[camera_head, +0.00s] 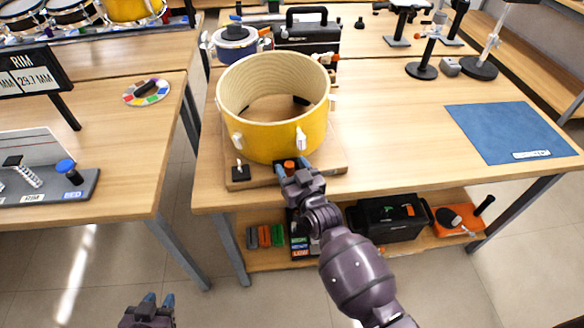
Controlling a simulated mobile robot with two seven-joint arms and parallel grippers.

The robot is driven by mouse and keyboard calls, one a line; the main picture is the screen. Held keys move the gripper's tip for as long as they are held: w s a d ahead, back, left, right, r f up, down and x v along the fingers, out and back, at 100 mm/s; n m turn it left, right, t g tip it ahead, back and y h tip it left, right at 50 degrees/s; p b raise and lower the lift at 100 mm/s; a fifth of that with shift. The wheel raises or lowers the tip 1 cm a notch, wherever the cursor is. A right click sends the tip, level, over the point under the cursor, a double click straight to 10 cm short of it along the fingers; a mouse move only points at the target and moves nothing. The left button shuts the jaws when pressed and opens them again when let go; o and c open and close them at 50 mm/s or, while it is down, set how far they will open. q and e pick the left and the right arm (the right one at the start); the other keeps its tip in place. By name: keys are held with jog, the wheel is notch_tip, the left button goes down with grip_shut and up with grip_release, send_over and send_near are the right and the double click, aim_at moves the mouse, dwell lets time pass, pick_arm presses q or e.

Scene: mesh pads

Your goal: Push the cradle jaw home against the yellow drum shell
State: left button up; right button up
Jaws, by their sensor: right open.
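The yellow drum shell (268,138) stands open side up on a wooden cradle board (332,158) on the workbench. A dark piece with an orange top (289,165), possibly the cradle jaw, sits at the shell's front foot. My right gripper (288,168) is at this piece, at the board's front edge. Its fingers are open; the picture does not settle whether they touch the piece. My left gripper (158,299) is low at the bottom edge, over the floor, away from the bench. Its two blue fingertips show a little apart.
A small black block (240,173) sits at the board's left front corner. A blue mat (511,132) lies on the right. The bench middle right of the shell is clear.

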jog(key=shift+s, duration=0.1)
jog(key=v, duration=1)
jog(key=shift+s+p, duration=0.3)
jog(key=shift+p, duration=0.1)
jog(key=shift+d+f, duration=0.1)
jog(key=s+d+f+m+g+h, duration=0.1)
jog(key=s+d+f+g+h, duration=0.1)
jog(key=s+d, duration=0.7)
jog(key=s+d+f+m+g+h, duration=0.2)
jog(key=s+d+f, duration=0.5)
jog(key=d, duration=0.4)
jog(key=s+g+h, duration=0.1)
jog(key=h, duration=0.1)
jog(key=shift+s+d+g+h, duration=0.25)
jog(key=shift+s+g+h, duration=0.05)
jog(key=shift+s, duration=0.1)
dwell(0.5)
